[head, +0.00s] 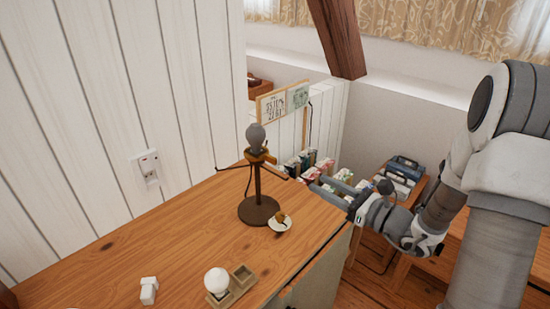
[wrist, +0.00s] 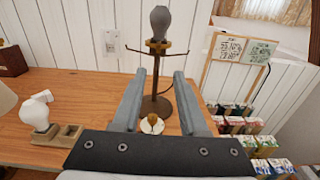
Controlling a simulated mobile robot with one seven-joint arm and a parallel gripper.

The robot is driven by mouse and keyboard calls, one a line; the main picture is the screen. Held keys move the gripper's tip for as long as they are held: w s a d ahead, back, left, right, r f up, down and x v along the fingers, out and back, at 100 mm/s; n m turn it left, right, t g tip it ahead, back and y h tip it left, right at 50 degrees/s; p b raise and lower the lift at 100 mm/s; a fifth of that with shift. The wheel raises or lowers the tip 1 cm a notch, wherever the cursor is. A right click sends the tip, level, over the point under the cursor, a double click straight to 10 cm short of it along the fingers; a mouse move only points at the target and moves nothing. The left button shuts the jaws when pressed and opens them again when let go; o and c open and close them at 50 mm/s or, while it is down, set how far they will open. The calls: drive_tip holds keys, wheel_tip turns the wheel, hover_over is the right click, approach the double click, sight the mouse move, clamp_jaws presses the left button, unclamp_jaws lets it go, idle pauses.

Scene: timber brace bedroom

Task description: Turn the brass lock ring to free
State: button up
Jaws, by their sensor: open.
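A dark stand (head: 258,205) with a round base and thin side arms stands upright on the wooden desk. A grey bulb (head: 256,137) sits at its top, and the brass lock ring (head: 261,157) is just below the bulb. In the wrist view the ring (wrist: 158,45) and bulb (wrist: 159,21) show beyond the fingers. My gripper (head: 320,183) is open and empty, to the right of the stand and apart from it. In the wrist view its fingers (wrist: 160,75) frame the stand's post. The ring's turn position is too small to tell.
A white dish (head: 283,226) with a small brass-coloured piece lies by the stand's base. A wooden tray (head: 243,280) holds a white bulb (head: 216,280) at the desk's front. A white block (head: 149,290) is left of it. Framed cards (head: 284,102) and book rows stand behind.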

sight(276, 162)
drive_tip(key=x, duration=1.6)
drive_tip(key=shift+w+a, duration=0.15)
drive_tip(key=shift+a, duration=0.2)
clamp_jaws()
idle(0.6)
